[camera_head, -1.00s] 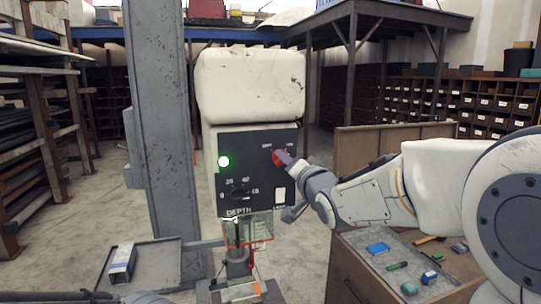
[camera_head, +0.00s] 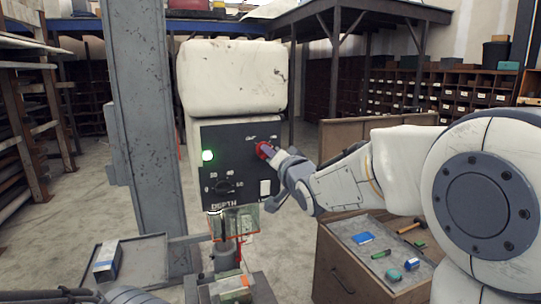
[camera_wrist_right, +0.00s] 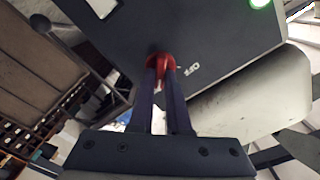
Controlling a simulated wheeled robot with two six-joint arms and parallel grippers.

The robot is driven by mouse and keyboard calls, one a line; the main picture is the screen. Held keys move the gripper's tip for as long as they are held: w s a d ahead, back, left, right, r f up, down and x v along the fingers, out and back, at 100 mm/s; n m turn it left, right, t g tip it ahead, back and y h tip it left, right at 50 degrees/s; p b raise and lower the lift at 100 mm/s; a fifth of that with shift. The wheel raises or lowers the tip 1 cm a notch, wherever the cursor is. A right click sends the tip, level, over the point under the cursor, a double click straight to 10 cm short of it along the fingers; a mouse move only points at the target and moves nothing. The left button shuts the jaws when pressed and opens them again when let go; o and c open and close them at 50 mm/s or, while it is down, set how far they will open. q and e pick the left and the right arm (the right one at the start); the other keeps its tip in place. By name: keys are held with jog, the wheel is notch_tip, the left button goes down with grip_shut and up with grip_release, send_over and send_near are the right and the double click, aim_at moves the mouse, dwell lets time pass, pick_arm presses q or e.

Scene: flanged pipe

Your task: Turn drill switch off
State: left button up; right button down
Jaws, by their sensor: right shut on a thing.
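The drill (camera_head: 232,80) stands upright with a cream head and a dark control panel (camera_head: 235,135). A red switch (camera_head: 264,150) sits at the panel's upper right. My right gripper (camera_head: 272,155) is shut on the red switch, reaching in from the right. In the right wrist view its two dark fingers close around the red switch (camera_wrist_right: 160,64), beside an "OFF" label (camera_wrist_right: 188,70). A green light (camera_head: 208,155) glows on the panel's left. The switch's exact angle is partly hidden by the fingers. My left gripper is not seen.
A grey column (camera_head: 140,110) stands left of the drill. A tray with a small box (camera_head: 107,258) is at lower left. A wooden cabinet (camera_head: 345,275) with small tools on top stands to the right, below my right arm. Shelves line the back.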

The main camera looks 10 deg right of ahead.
jog(key=shift+a+n+b, duration=0.2)
jog(key=shift+n+b, duration=2.95)
jog(key=shift+n, duration=1.2)
jog(key=shift+a+n+b, duration=0.15)
jog(key=shift+n+b, duration=2.95)
jog(key=shift+n, duration=1.25)
jog(key=c, duration=0.9)
grip_release()
jog(key=shift+s, duration=0.1)
jog(key=s+p, duration=0.3)
jog(key=p, duration=0.1)
jog(key=s+d+p, duration=0.1)
jog(key=s+p, duration=0.6)
jog(key=p, duration=0.1)
jog(key=shift+s+d+p, duration=0.15)
jog(key=shift+d+p, duration=0.05)
jog(key=shift+p, duration=0.1)
